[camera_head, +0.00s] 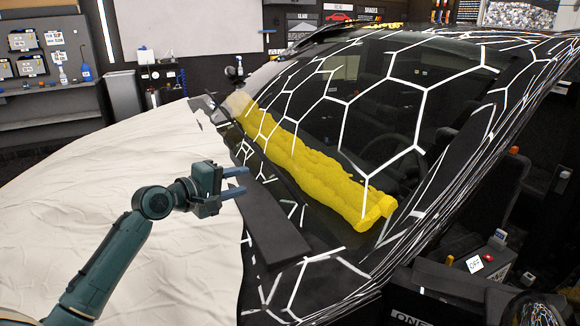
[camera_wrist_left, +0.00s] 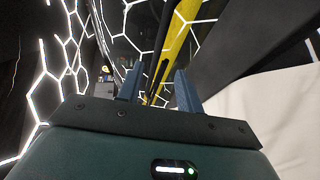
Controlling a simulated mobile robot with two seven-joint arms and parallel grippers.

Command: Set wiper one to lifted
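My left gripper (camera_head: 236,181) comes in from the left over the covered hood, near the base of the windshield. Its two blue fingers are apart with nothing seen between them. The left wrist view also shows the open fingers (camera_wrist_left: 159,90). A thin black bar, which looks like a wiper arm (camera_wrist_left: 164,42), runs ahead of and between the fingertips there, beside the yellow roll; I cannot tell if they touch. Which wiper is number one, and whether it is raised, I cannot tell. No right gripper shows.
A rolled yellow towel (camera_head: 310,172) lies along the windshield's (camera_head: 370,105) lower edge. A dark flat panel (camera_head: 268,222) lies just right of the fingers. A pale cloth (camera_head: 90,185) covers the hood. A tool cart (camera_head: 470,285) stands at the lower right.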

